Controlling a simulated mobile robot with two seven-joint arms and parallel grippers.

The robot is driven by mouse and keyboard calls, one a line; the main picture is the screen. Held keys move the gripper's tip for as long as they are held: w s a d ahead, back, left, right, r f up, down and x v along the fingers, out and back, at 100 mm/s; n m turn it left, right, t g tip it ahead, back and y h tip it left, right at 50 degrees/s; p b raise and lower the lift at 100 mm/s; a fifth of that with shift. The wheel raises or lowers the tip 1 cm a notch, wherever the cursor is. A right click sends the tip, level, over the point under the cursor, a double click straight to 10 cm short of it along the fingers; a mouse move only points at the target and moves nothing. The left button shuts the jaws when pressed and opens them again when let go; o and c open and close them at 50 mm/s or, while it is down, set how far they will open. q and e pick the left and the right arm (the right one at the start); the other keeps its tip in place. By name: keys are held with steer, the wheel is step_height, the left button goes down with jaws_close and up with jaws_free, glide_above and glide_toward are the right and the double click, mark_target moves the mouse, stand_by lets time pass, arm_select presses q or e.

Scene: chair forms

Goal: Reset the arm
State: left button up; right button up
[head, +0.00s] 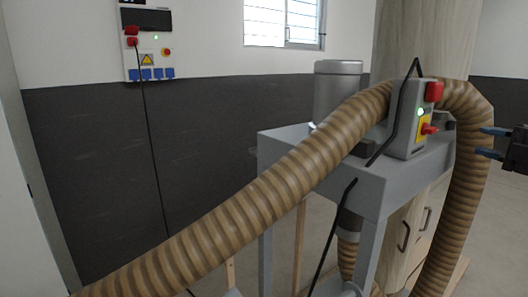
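My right gripper (492,142) shows at the right edge of the head view. Its two blue-tipped fingers point left and stand apart with nothing between them. The fingertips are beside the ribbed hose where it hangs down on the right; I cannot tell whether they touch it. A grey switch box (407,118) with a red cap, a green light and a red knob on a yellow plate stands left of the gripper. My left gripper is not in view.
A grey machine stand (375,190) fills the centre right, with a grey motor (338,90) on it. A thick brown ribbed hose (260,205) crosses the foreground. A wall power panel (148,45) hangs at the upper left. A wooden cabinet (428,222) stands behind the stand.

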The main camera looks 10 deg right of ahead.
steer(key=s+a+f+m+h, duration=0.25)
steer(key=f+m+h, duration=0.35)
steer(key=f, duration=0.9)
steer(key=s+a+f+m+h, duration=0.25)
steer(key=f+m, duration=0.45)
steer(key=f, duration=0.9)
steer(key=s+a+f+m+g, duration=0.1)
steer(key=s+a+f+m, duration=0.2)
steer(key=s+a+f, duration=0.2)
steer(key=s+a+f+m+g, duration=0.1)
steer(key=s+a+f+m, duration=0.2)
steer(key=s+a+f, duration=0.3)
steer(key=s+a+f+m+g, duration=0.2)
steer(key=s+a+f, duration=0.4)
steer(key=a+f, duration=0.4)
steer(key=a+m, duration=0.1)
steer(key=a, duration=0.5)
steer(key=shift+f, duration=0.15)
steer(key=shift+a, duration=0.1)
